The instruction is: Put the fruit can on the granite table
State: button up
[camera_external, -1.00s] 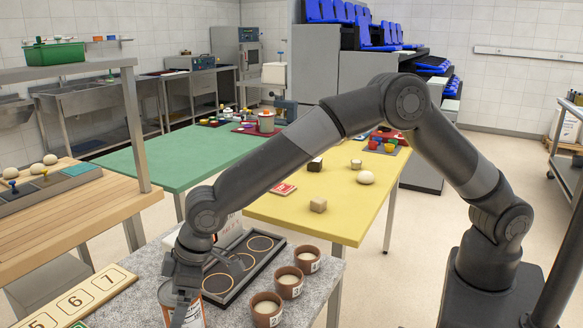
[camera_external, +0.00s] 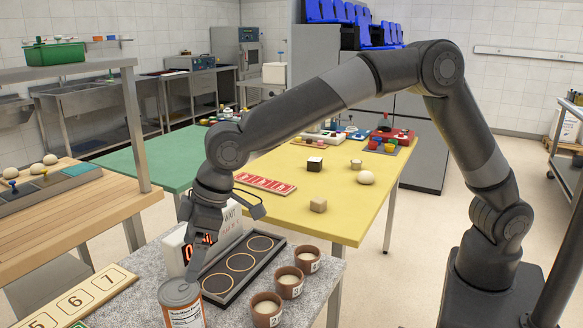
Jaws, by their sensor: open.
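The fruit can (camera_external: 182,306), a tin with an orange and white label and a silver lid, stands upright on the grey granite table (camera_external: 322,285) near its front edge. My gripper (camera_external: 225,247) is above and behind the can, its fingers spread and nothing between them. One finger reaches down close to the can's top; I cannot tell whether it touches. The can's bottom is cut off by the picture's lower edge.
On the granite table are a black tray with ringed spots (camera_external: 242,262), several brown cups (camera_external: 290,281), a white box with a red display (camera_external: 176,252) and a numbered board (camera_external: 75,300). A yellow table (camera_external: 340,220) stands behind.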

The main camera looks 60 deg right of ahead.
jog(key=shift+d, duration=0.1)
jog(key=s+d+r+m+t+h, duration=0.1)
jog(key=s+d+r, duration=0.25)
jog(key=d, duration=0.55)
jog(key=s+d+r+m, duration=0.2)
jog(key=d+r, duration=0.3)
jog(key=d, duration=0.4)
jog(key=s+d+r+m+t+h, duration=0.15)
jog(key=d+r, duration=0.25)
jog(key=d, duration=0.4)
jog(key=s+d+f+m, duration=0.3)
jog(key=s+d+m, duration=0.1)
jog(key=s+d, duration=1.6)
jog(key=s, duration=0.2)
jog(key=shift+s+f+h, duration=0.2)
jog(key=shift+s+h, duration=0.15)
